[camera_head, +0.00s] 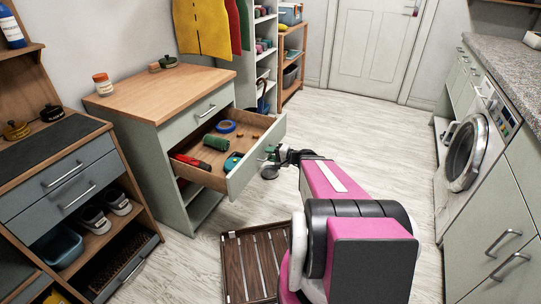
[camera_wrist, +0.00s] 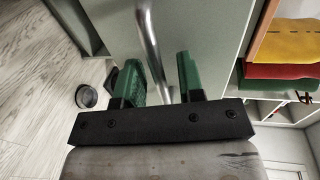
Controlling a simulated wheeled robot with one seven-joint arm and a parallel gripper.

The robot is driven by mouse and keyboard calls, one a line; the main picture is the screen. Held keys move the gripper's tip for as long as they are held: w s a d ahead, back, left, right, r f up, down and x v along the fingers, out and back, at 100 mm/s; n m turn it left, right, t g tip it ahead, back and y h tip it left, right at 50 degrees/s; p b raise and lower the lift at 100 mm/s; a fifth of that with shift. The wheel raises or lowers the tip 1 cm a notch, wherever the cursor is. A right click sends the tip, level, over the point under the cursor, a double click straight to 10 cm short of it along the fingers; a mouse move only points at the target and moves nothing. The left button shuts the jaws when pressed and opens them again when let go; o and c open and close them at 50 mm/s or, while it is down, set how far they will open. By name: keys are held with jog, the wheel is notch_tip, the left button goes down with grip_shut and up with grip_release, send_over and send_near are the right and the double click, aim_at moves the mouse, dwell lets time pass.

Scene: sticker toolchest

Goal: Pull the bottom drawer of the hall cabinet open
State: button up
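The grey-green cabinet (camera_head: 155,151) with a wooden top stands left of centre in the head view. Its upper drawer (camera_head: 195,117) is closed. The lower drawer (camera_head: 257,158) is pulled well out and holds a blue tape roll, a green cylinder and a red-handled tool. My gripper (camera_head: 271,158) is at the outer side of that drawer's front. In the wrist view, my gripper's green fingers (camera_wrist: 160,78) stand apart on either side of a metal bar handle (camera_wrist: 148,35). A gap shows beside the bar. In the head view this handle is hidden.
A dark grey cabinet (camera_head: 68,180) with shoes below stands at the left. A brown slatted piece (camera_head: 236,268) lies on the floor near my arm. A washing machine (camera_head: 468,152) and counter line the right. The floor (camera_head: 355,130) towards the door is clear.

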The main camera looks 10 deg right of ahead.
jog(key=v, duration=1)
jog(key=shift+s+d, duration=0.25)
jog(key=shift+d, duration=0.05)
jog(key=shift+r, duration=0.1)
jog(key=s+a+n+g+h, duration=0.7)
jog(key=a+g+h, duration=0.2)
jog(key=h, duration=0.3)
jog(key=shift+s+a+f+n+g, duration=0.3)
jog(key=shift+s+a+g, duration=0.1)
jog(key=shift+a, duration=0.15)
